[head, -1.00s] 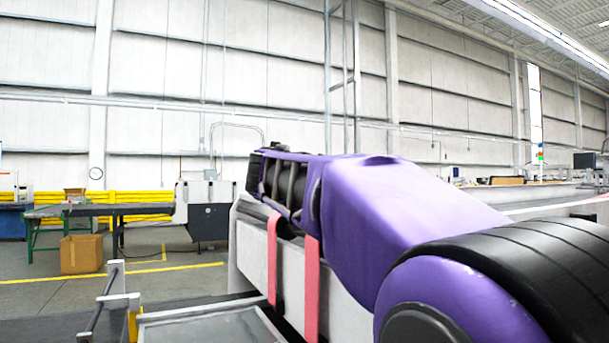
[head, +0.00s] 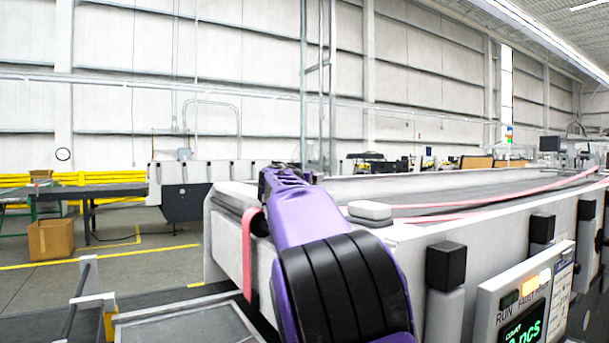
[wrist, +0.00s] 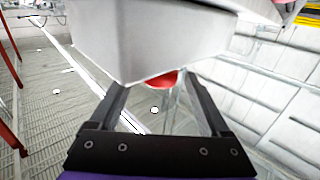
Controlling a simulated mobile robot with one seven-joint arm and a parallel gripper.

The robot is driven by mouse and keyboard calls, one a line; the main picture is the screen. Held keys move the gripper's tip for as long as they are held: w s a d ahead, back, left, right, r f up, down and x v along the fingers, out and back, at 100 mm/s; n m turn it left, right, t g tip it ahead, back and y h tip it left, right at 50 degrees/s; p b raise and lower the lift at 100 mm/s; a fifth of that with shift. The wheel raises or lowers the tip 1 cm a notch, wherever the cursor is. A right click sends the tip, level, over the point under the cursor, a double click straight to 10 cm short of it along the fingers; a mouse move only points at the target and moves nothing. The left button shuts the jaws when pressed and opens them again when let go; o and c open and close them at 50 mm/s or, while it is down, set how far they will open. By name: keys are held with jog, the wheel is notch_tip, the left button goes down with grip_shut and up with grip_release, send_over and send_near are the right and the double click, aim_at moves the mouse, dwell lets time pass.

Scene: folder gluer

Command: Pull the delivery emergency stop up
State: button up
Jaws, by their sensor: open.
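In the wrist view, a red rounded part (wrist: 163,80), which looks like the emergency stop's head, shows below the edge of a pale grey housing (wrist: 140,40). Only a small piece of the red shows; the housing hides the rest. My gripper (wrist: 158,88) is open, its two dark fingers apart. The red part appears between the fingertips in the picture; I cannot tell how deep it sits between them, or whether they touch it. In the head view my purple arm reaches to the machine's near left end; the fingers and the stop cannot be made out there.
The long pale machine frame (head: 400,235) with pink belts (head: 450,215) runs to the right. A control panel (head: 525,300) with a green count display and dark-capped posts (head: 446,270) stand at the near right. A cardboard box (head: 50,239) lies on the open floor at left.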

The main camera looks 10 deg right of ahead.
grip_shut()
dwell(0.3)
dwell(1.1)
